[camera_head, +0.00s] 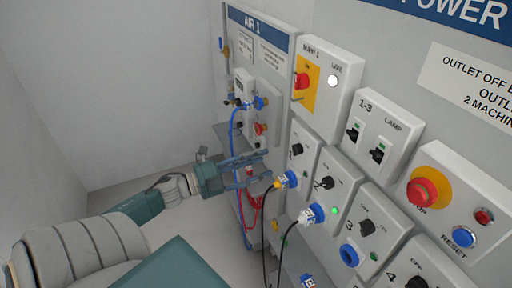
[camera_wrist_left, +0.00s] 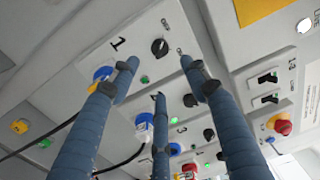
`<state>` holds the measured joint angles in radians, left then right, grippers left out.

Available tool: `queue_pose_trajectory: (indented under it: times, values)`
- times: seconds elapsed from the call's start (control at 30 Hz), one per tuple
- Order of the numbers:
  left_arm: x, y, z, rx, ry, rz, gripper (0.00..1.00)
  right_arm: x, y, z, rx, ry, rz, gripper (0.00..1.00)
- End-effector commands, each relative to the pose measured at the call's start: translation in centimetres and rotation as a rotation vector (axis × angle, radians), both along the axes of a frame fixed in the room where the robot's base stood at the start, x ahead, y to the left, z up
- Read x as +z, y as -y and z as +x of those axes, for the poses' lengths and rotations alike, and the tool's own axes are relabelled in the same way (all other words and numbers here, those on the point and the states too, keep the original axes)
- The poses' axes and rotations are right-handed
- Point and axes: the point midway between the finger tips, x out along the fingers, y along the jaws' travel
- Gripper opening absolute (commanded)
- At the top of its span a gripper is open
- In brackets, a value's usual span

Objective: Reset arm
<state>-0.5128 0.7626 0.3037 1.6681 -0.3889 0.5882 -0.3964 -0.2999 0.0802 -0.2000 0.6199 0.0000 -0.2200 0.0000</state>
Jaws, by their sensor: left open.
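My left gripper (camera_head: 262,165) reaches in from the left in the head view, in front of the wall panels. Its three blue fingers are spread and hold nothing. In the left wrist view the fingers (camera_wrist_left: 160,75) point at the box marked 1 (camera_wrist_left: 185,20), with its black knob (camera_wrist_left: 160,47) showing between two fingertips. In the head view the fingertips are beside the same box (camera_head: 304,145); I cannot tell whether they touch it. My right gripper is in neither view.
A blue cable (camera_head: 232,140) and a red cable (camera_head: 252,212) hang close to the gripper. Plugs with black cables, one yellow (camera_head: 280,183) and one white (camera_head: 312,214), sit below. A red stop button (camera_head: 424,192) is at the right. Free room lies left of the panels.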

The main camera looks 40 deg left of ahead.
Motion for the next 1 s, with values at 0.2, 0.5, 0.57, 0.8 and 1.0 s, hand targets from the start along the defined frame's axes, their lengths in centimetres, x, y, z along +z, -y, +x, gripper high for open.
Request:
queue_pose_trajectory:
  times: [0.2, 0.5, 0.57, 0.8, 1.0]
  values:
    - [0.0, -0.3, -0.8, 0.000, 0.000, 0.001, 0.46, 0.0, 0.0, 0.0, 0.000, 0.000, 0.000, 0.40]
    - [0.0, -0.3, -0.8, 0.000, 0.000, 0.001, 0.46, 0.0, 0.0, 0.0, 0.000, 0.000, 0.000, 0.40]
    - [0.0, -0.3, -0.8, 0.000, 0.000, 0.001, 0.46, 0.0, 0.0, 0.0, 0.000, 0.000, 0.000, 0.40]
    - [-2.0, -1.3, -0.8, 0.041, -0.030, -0.032, 0.46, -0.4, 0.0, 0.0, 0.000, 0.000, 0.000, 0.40]
    - [-13.4, -5.4, -2.2, 0.256, -0.210, -0.214, 0.46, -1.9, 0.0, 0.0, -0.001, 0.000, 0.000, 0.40]
